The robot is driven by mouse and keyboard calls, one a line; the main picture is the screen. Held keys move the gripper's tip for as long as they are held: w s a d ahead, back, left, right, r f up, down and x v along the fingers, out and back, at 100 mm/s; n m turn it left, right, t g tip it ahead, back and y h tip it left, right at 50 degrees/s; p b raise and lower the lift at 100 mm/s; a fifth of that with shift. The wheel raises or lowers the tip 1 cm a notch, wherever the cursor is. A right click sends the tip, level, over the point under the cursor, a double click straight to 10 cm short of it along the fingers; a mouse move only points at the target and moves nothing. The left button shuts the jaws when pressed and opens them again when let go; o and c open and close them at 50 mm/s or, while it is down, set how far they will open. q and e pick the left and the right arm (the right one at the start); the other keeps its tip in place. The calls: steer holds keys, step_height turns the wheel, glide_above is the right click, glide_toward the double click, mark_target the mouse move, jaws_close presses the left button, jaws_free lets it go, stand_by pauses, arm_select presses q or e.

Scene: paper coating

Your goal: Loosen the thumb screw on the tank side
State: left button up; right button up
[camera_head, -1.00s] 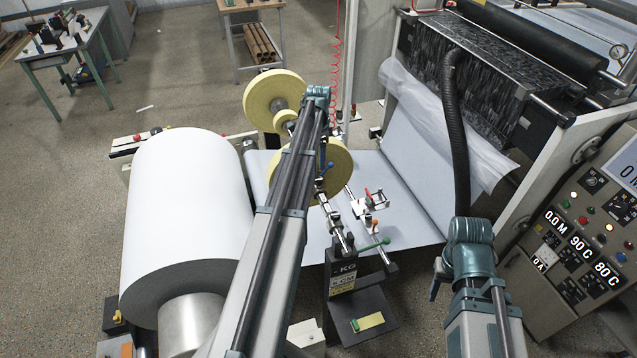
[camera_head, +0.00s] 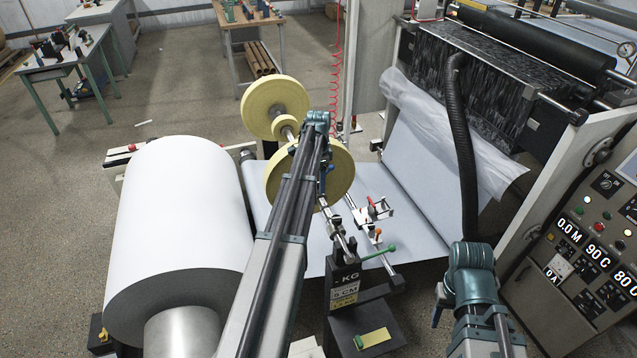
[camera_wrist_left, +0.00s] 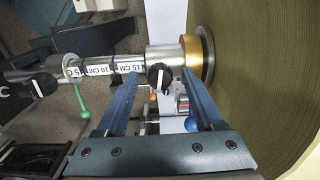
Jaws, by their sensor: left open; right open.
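My left gripper (camera_wrist_left: 160,88) is open in the left wrist view, with one blue finger on each side of a black thumb screw (camera_wrist_left: 160,75). This screw sits on a silver collar (camera_wrist_left: 165,55) next to a brass ring and a large yellow-brown disc (camera_wrist_left: 255,70). Contact between the fingers and the screw cannot be told. A second black thumb screw (camera_wrist_left: 45,84) is on a collar further left along the shaft (camera_wrist_left: 105,68). In the head view, my left arm reaches the shaft beside the yellow disc (camera_head: 338,170), and its gripper is mostly hidden. My right gripper is not seen.
A large white paper roll (camera_head: 175,225) stands at left. A green-knobbed lever (camera_head: 378,252) and a black stand (camera_head: 345,290) are just below the shaft. A black hose (camera_head: 460,150) and the control panel (camera_head: 590,235) are at right.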

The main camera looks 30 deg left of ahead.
arm_select(q)
jaws_close()
steer(key=shift+n, duration=0.3)
steer(key=n, duration=0.3)
steer(key=shift+n, duration=0.4)
steer(key=n, duration=0.4)
steer(key=shift+n, duration=0.3)
steer(key=n, duration=0.4)
steer(key=shift+n, duration=2.5)
